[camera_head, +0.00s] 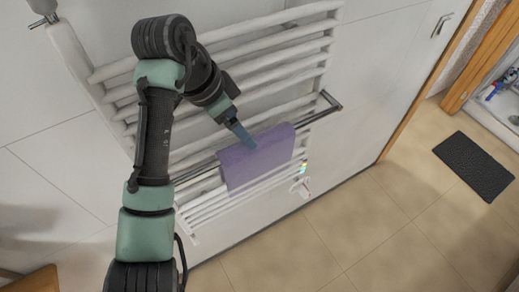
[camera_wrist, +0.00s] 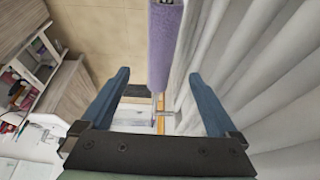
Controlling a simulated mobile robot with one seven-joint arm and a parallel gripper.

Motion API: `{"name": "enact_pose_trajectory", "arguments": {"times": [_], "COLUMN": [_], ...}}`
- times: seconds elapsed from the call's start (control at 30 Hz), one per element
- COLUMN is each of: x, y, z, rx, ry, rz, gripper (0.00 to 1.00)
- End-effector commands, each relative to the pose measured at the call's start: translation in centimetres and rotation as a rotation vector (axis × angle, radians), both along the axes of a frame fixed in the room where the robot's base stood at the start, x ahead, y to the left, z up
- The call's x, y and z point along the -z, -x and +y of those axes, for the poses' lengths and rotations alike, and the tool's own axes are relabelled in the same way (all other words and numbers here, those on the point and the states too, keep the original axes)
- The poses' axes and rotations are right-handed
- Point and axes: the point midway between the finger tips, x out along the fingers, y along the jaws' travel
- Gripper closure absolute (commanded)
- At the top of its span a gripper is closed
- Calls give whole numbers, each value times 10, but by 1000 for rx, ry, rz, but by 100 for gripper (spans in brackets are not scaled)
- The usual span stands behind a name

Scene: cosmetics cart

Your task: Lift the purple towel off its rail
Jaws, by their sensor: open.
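The purple towel (camera_head: 262,162) hangs folded over a dark metal rail (camera_head: 326,108) in front of the white towel radiator. My gripper (camera_head: 248,143) is at the towel's upper edge in the head view and points down at it. In the wrist view the gripper's two blue fingers (camera_wrist: 158,75) are wide apart. The towel (camera_wrist: 163,45) shows there edge-on as a narrow strip, lined up with the gap between the fingers. I cannot tell whether the fingers reach past its top edge. Nothing is held.
The white radiator (camera_head: 275,50) with several horizontal bars is close behind the towel. A dark mat (camera_head: 473,165) lies on the tiled floor at the right. The floor in front of the radiator is clear. A wooden cabinet (camera_wrist: 70,80) shows at the left of the wrist view.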

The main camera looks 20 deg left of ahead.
Motion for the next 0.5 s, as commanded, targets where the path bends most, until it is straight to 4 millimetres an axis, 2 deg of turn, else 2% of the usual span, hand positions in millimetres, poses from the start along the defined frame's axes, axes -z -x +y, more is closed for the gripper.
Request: {"name": "enact_pose_trajectory", "arguments": {"times": [0.2, 0.5], "x": [37, 58], "y": [-13, -21], "z": [-10, -16], "rx": [-1, 0], "ry": [1, 1], "rz": [2, 2], "gripper": [5, 5]}}
